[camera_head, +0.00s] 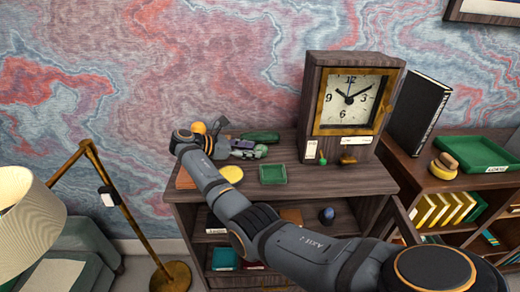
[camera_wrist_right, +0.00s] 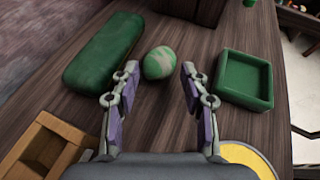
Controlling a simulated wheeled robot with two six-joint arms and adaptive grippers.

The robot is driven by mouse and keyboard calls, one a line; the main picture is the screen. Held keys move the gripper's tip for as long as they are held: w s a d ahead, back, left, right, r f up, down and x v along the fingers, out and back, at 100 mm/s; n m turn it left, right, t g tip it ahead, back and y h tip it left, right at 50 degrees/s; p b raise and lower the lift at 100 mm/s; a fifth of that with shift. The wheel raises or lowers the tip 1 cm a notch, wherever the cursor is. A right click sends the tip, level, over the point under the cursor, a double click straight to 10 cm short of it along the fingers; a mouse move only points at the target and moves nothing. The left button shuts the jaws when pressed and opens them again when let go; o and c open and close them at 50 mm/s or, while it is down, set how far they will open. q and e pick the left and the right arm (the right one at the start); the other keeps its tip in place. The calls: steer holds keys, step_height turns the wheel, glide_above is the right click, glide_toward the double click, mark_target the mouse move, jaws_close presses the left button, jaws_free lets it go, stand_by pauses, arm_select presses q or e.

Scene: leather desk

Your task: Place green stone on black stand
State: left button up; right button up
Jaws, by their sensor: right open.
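The green stone (camera_wrist_right: 159,62) is a mottled green and pale egg shape lying on the dark wooden top in the right wrist view. My right gripper (camera_wrist_right: 159,76) is open, with its two purple-padded fingers on either side of the stone's near end. No grip on the stone shows. In the head view my right gripper (camera_head: 250,149) is over the shelf top, in front of the long green case (camera_head: 262,136). I cannot make out the stone clearly there. I cannot pick out a black stand in either view. My left gripper is not in view.
A small green tray (camera_wrist_right: 244,80) lies right of the fingers, and the green case (camera_wrist_right: 104,45) lies left. A wooden box (camera_wrist_right: 40,145) and a yellow disc (camera_wrist_right: 246,160) are nearer. A clock (camera_head: 348,100) stands behind to the right, beside a tall black book (camera_head: 418,112).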

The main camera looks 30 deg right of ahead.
mark_target(255, 148)
steer(key=p+x, duration=0.1)
steer(key=x, duration=0.3)
steer(key=shift+d+r, duration=0.1)
steer(key=shift+d, duration=0.15)
steer(key=shift+w, duration=0.1)
steer(key=c, duration=0.7)
steer(key=shift+c, duration=1.2)
jaws_close()
